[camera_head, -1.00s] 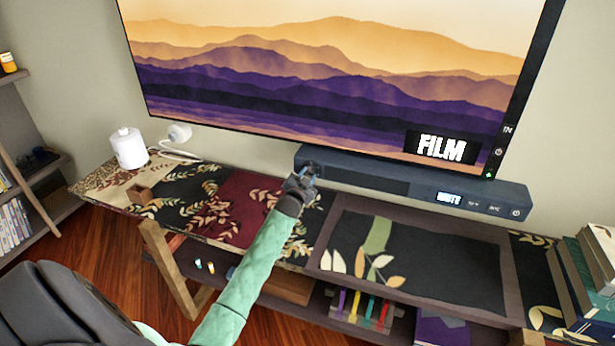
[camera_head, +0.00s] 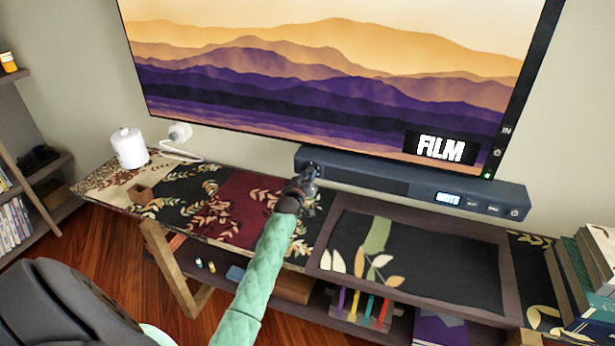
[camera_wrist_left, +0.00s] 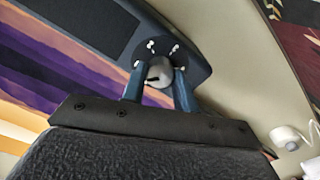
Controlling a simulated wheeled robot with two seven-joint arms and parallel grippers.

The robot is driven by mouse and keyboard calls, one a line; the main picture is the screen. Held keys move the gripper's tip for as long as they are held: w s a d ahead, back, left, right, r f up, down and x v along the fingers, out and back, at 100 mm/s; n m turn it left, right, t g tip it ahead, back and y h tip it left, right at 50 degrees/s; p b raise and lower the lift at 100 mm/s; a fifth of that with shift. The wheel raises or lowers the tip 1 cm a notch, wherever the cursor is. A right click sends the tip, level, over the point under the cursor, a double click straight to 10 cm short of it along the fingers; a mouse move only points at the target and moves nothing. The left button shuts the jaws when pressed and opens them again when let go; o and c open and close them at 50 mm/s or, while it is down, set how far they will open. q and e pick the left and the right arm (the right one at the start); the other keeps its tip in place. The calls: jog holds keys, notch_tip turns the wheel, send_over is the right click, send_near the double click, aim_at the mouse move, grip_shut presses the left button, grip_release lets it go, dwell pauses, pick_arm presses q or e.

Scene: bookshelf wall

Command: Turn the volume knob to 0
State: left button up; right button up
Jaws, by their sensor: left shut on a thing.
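The volume knob (camera_wrist_left: 160,72) is a round grey knob on a dark disc with white marks, at one end of the dark soundbar (camera_head: 400,188). The disc, a dark slot on the knob and several marks show in the left wrist view. My left gripper (camera_head: 308,172) reaches the soundbar's left end in the head view. Its two blue fingers (camera_wrist_left: 159,78) stand on either side of the knob and are shut on it. In the head view the gripper mostly hides the knob. The small lit display (camera_head: 447,198) is too blurred to read surely. My right gripper is not in view.
The soundbar stands on a low console (camera_head: 225,205) with a patterned top, under a large TV (camera_head: 320,85). Books (camera_head: 590,262) are stacked at the right end.

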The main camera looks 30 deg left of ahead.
pick_arm(q)
jog(key=n, duration=0.8)
jog(key=shift+d+f+p, duration=0.1)
jog(key=shift+f+p, duration=0.05)
jog(key=shift+p, duration=0.2)
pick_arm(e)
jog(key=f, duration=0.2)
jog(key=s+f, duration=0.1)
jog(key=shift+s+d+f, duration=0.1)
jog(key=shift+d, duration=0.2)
pick_arm(q)
jog(key=o, duration=1)
